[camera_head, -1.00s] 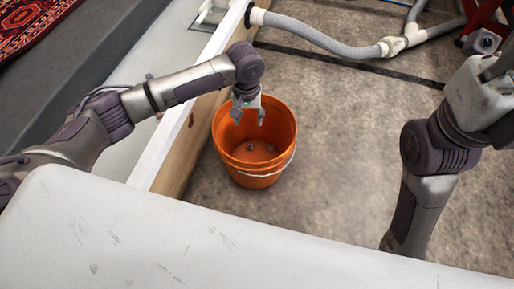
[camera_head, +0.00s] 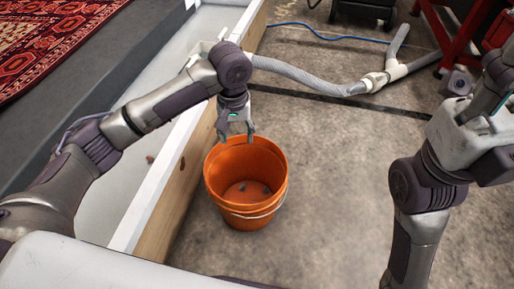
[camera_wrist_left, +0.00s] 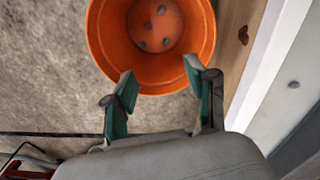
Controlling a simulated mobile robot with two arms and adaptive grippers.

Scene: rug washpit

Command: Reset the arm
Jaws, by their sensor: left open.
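My left gripper (camera_head: 236,138) is open and empty, above the back rim of the orange bucket in the head view. In the left wrist view its two fingers (camera_wrist_left: 160,95) are spread apart with nothing between them, near the bucket's rim. The orange bucket (camera_head: 245,205) stands upright on the floor beside the wooden pit edge, and it also shows in the left wrist view (camera_wrist_left: 110,45). Several small grey lumps (camera_wrist_left: 160,10) lie on its bottom. My right arm comes in at the right of the head view; its fingertips are not clearly visible.
A white-topped wooden pit wall (camera_head: 172,200) runs along the bucket's left. A grey hose (camera_head: 310,80) with a white fitting lies behind it. A red patterned rug (camera_head: 50,40) is at the far left. Concrete floor right of the bucket is clear.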

